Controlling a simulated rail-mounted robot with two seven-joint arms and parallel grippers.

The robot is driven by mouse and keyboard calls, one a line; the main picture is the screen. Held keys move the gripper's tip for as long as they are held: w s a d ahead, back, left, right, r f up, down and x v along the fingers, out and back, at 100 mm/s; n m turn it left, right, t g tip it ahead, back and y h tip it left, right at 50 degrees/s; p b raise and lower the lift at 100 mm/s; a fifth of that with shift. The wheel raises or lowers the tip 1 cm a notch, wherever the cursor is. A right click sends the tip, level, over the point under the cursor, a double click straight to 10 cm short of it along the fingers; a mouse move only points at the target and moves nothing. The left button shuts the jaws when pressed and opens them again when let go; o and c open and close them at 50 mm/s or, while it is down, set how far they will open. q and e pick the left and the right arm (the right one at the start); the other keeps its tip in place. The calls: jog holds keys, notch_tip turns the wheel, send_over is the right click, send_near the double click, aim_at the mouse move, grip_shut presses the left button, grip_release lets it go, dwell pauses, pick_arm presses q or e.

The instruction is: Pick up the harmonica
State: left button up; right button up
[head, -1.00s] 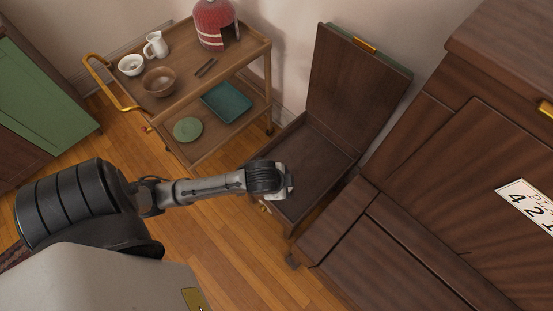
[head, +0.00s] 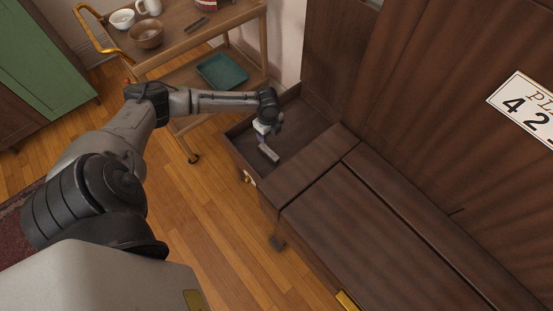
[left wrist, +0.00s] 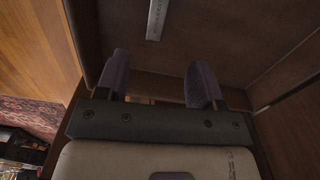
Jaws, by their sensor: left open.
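The harmonica (left wrist: 156,18) is a slim silver bar with a row of dark marks along it. In the left wrist view it lies on the brown floor of the open wooden compartment, beyond the fingertips. In the head view a small light grey bar (head: 268,153), seemingly the harmonica, shows just below my left gripper (head: 264,134). My left gripper is inside the compartment's opening, pointing down. Its two purple fingers (left wrist: 156,80) stand wide apart with nothing between them. My right gripper is not in view.
A dark wooden cabinet (head: 390,220) stands to the right. A wooden cart (head: 180,50) with bowls (head: 146,35) and a teal tray (head: 222,71) stands at the back left.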

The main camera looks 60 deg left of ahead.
pick_arm(q)
jog(key=a+f+b, duration=0.1)
jog(key=f, duration=0.1)
jog(key=b, duration=0.3)
send_over(268, 151)
jog(key=f, duration=0.5)
jog(key=shift+w+f, duration=0.2)
jog(key=shift+f, duration=0.1)
jog(key=shift+a+f+b, duration=0.2)
jog(key=shift+f+b, duration=0.25)
jog(key=shift+f, duration=0.05)
jog(key=f+b, duration=0.4)
jog(key=f, duration=0.1)
jog(key=shift+s+d+b, duration=0.15)
jog(key=shift+s+b, duration=0.05)
jog(key=shift+b, duration=0.1)
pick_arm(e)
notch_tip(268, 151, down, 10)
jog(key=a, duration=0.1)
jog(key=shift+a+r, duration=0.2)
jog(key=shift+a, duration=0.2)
pick_arm(q)
jog(key=shift+c, duration=0.3)
jog(key=c, duration=1)
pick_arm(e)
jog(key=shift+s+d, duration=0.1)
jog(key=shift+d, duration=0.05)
